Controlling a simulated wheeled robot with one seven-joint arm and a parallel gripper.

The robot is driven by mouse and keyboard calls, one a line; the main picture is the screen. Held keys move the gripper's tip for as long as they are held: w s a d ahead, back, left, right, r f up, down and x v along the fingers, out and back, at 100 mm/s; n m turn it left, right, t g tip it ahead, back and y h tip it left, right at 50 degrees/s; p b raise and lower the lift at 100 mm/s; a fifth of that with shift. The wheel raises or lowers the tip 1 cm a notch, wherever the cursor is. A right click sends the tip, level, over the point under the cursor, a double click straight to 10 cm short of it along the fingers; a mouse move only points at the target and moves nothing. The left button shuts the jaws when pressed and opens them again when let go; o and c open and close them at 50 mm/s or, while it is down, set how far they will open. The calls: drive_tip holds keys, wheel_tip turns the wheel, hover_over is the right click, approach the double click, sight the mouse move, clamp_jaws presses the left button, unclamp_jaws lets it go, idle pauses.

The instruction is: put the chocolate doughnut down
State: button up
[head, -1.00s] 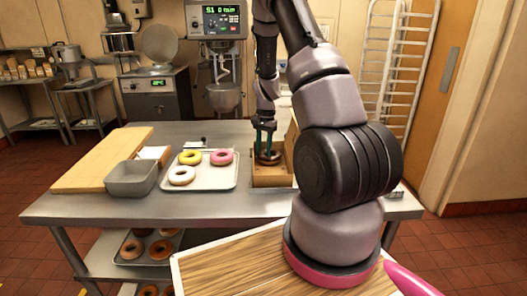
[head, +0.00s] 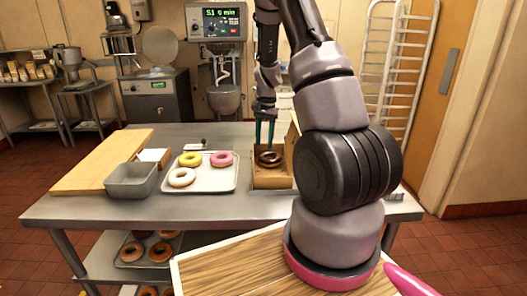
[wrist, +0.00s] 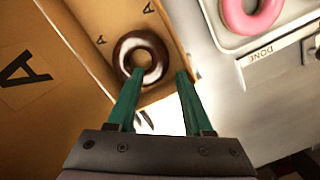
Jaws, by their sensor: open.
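The chocolate doughnut (head: 270,158) lies in an open cardboard box (head: 272,181) on the steel table. In the wrist view the doughnut (wrist: 141,57) is dark and glossy, and rests on the floor of the box (wrist: 178,82) near one wall. My gripper (head: 264,133) is above the box, with its two green fingers apart and empty. In the wrist view the fingertips of my gripper (wrist: 158,76) point toward the doughnut, one on each side of its near part. The doughnut appears free of the fingers.
A tray (head: 211,184) left of the box holds a yellow, a pink and a white doughnut. A grey bin (head: 132,180) and a wooden board (head: 100,165) are further left. The box's raised lid (head: 294,139) stands at its right side.

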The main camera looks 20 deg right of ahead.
wheel_tip(320, 180, up, 7)
wheel_tip(320, 180, up, 10)
drive_tip(key=n+t, duration=0.2)
hover_over(265, 152)
drive_tip(key=s+a, duration=0.3)
drive_tip(key=a, duration=0.1)
drive_tip(key=s+a+r+n+t, duration=0.2)
drive_tip(key=s+r, duration=0.5)
drive_tip(key=s, duration=0.4)
drive_tip(key=s+a+r+n+t, duration=0.3)
drive_tip(key=s+a+r, duration=0.4)
drive_tip(key=s, duration=0.4)
drive_tip(key=shift+s+a+r+t+y, duration=0.15)
drive_tip(key=shift+a+r+t+y, duration=0.15)
drive_tip(key=shift+t+y, duration=0.15)
